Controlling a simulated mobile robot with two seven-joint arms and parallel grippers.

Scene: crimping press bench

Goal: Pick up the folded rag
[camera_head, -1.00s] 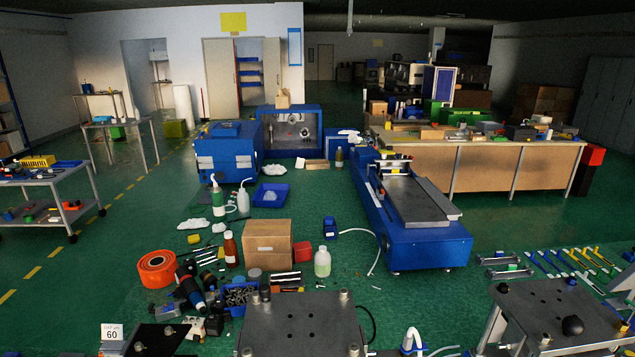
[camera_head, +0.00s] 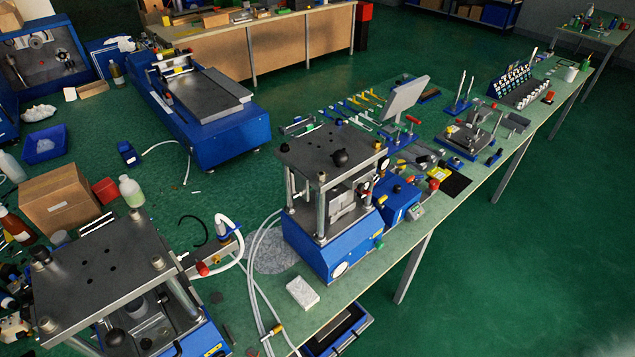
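A small white, flat, block-shaped piece that looks like the folded rag (camera_head: 302,292) lies on the green bench top (camera_head: 440,213), near its front edge. It sits in front of the blue-based press (camera_head: 335,255), apart from it, and right of some white hoses. Its upper face is uncovered. Neither of my grippers is in view.
A second press (camera_head: 100,262) stands at lower left. White hoses (camera_head: 262,300) run left of the rag. A grey speckled round patch (camera_head: 272,252) lies behind it. A blue open box (camera_head: 338,330) is below the bench edge. Open floor (camera_head: 540,265) lies at right.

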